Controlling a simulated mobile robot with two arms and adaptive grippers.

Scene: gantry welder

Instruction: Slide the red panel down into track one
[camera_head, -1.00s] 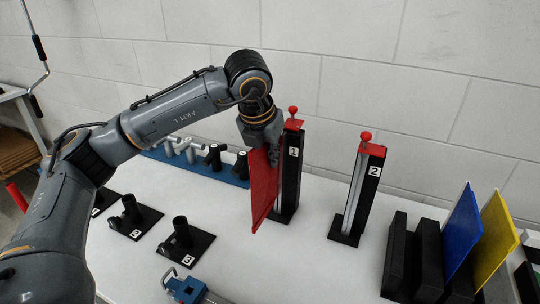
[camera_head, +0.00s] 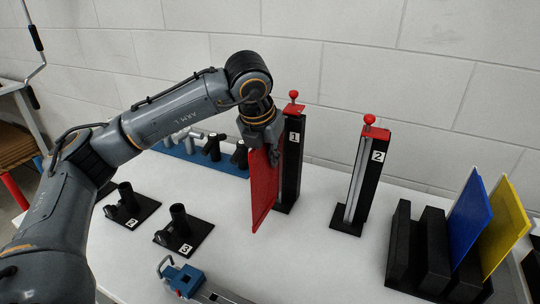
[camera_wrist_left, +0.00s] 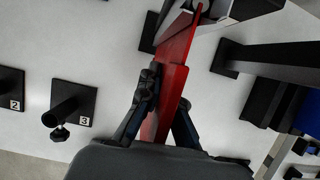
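The red panel (camera_head: 264,188) hangs upright from my left gripper (camera_head: 266,146), in front of and partly over the left side of track one (camera_head: 291,160), a black post marked 1 with a red knob on top. In the left wrist view my left gripper (camera_wrist_left: 165,105) is shut on the red panel (camera_wrist_left: 176,70), with a finger on each side. The panel's far end lies close to a post there; I cannot tell whether its edge is in the track's slot. Track two (camera_head: 362,180), marked 2, stands to the right. My right gripper is not in view.
A black rack (camera_head: 437,230) at right holds a blue panel (camera_head: 468,222) and a yellow panel (camera_head: 506,226). Black stands with short tubes (camera_head: 184,235) and a blue clamp (camera_head: 182,277) lie at front left. A blue tool rack (camera_head: 205,158) is behind my arm. The table middle is clear.

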